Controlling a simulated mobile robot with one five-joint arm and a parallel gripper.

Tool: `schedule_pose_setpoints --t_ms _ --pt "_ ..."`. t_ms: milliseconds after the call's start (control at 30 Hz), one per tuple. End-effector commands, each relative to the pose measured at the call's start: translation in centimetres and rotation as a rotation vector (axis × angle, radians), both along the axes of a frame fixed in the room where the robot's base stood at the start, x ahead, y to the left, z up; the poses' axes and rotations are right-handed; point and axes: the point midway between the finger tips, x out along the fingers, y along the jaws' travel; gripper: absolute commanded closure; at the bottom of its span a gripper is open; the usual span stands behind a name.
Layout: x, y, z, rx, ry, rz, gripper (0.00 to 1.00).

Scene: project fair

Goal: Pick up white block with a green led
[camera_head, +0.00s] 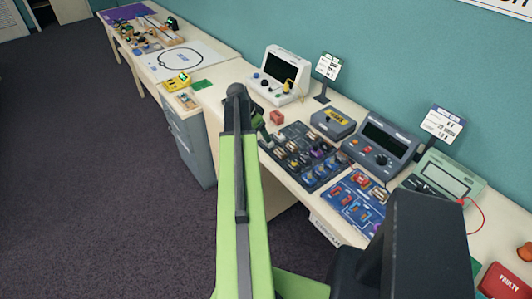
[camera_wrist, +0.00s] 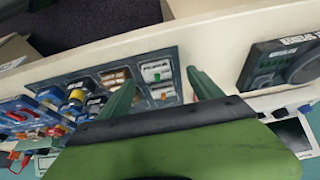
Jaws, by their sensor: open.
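In the wrist view, a white block with a green LED (camera_wrist: 156,71) lies in the end compartment of a dark parts tray (camera_wrist: 177,72). A similar white block with an orange-red LED (camera_wrist: 163,93) sits right beside it. My gripper (camera_wrist: 160,79) is open, one green finger on each side of these white blocks in the picture, with nothing held between them. I cannot tell its height above the tray. In the head view my gripper (camera_head: 258,116) is mostly hidden behind my arm, near the tray's far left end; the white blocks are not distinguishable there.
The tray also holds brown, yellow and blue parts. A small red block (camera_head: 277,118) and a white instrument (camera_head: 280,72) stand behind it. A grey box (camera_head: 333,122), a dark meter (camera_head: 381,146) and a blue board (camera_head: 354,199) are to the right. The carpet (camera_head: 95,160) is clear.

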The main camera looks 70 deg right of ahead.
Motion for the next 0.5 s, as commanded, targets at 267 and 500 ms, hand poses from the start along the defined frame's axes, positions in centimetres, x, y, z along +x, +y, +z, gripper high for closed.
schedule_pose_setpoints --t_ms 267,500 --pt "-0.7 -0.4 -2.0 0.000 0.000 -0.001 0.25" --pt "-1.6 -1.4 -5.0 0.001 0.000 0.001 0.25"
